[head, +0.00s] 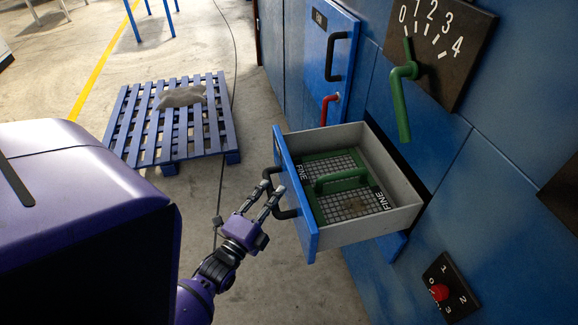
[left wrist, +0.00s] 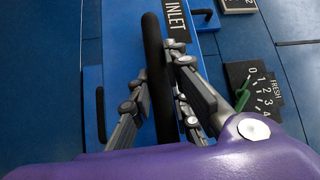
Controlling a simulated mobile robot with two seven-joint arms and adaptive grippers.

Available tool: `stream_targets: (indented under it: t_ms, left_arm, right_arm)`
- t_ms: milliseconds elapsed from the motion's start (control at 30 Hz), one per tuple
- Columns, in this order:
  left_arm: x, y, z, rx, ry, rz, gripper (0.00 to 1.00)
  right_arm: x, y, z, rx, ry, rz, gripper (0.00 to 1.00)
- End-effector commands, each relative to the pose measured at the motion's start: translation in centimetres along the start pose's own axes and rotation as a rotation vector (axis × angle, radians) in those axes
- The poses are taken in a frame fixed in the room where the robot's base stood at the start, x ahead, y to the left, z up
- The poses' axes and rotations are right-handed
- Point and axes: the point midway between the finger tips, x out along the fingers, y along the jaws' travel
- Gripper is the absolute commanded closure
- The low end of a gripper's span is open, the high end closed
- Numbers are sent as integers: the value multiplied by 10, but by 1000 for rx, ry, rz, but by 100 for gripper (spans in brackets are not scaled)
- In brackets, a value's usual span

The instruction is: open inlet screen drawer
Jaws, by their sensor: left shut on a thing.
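The inlet screen drawer (head: 372,226) stands pulled out from the blue machine wall in the head view, with a blue front and pale grey sides. Inside lies a green-framed mesh screen (head: 318,162) marked FINE, with a green grip. My left gripper (head: 272,182) is at the drawer front, shut on the black drawer handle (head: 285,213). In the left wrist view the handle (left wrist: 157,75) passes between the two fingers, beside the INLET label (left wrist: 176,20). My right gripper is in neither view.
A green lever (head: 399,105) hangs at a 0–4 dial plate above the drawer. A blue door (head: 318,70) with a black handle and red latch is behind it. A red knob (head: 439,292) is below. A blue pallet (head: 150,130) with a grey sack lies on the floor.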

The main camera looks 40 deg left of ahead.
Motion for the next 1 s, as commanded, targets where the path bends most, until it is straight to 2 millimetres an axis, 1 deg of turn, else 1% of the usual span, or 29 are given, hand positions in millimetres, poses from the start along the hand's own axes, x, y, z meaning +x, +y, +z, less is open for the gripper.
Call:
stream_targets:
  t_ms: [33, 200, 633, 667, 767, 800, 1000]
  left_arm:
    - [-5, 0, 4, -1, -2, 4, 100]
    - [-12, -1, 11, -3, -2, 4, 100]
    - [-13, -1, 13, -3, -2, 5, 100]
    - [-13, -1, 13, -3, -3, 5, 80]
    - [-13, -2, 13, -2, -2, 4, 67]
    - [-13, -2, 13, -2, -2, 4, 64]
    - [-12, -2, 12, -1, -1, 2, 64]
  right_arm:
    - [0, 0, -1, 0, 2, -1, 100]
    - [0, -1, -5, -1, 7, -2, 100]
    - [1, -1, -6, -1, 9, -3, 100]
    - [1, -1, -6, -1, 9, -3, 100]
    - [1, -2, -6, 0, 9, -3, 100]
    - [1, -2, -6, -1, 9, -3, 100]
    - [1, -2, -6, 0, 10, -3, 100]
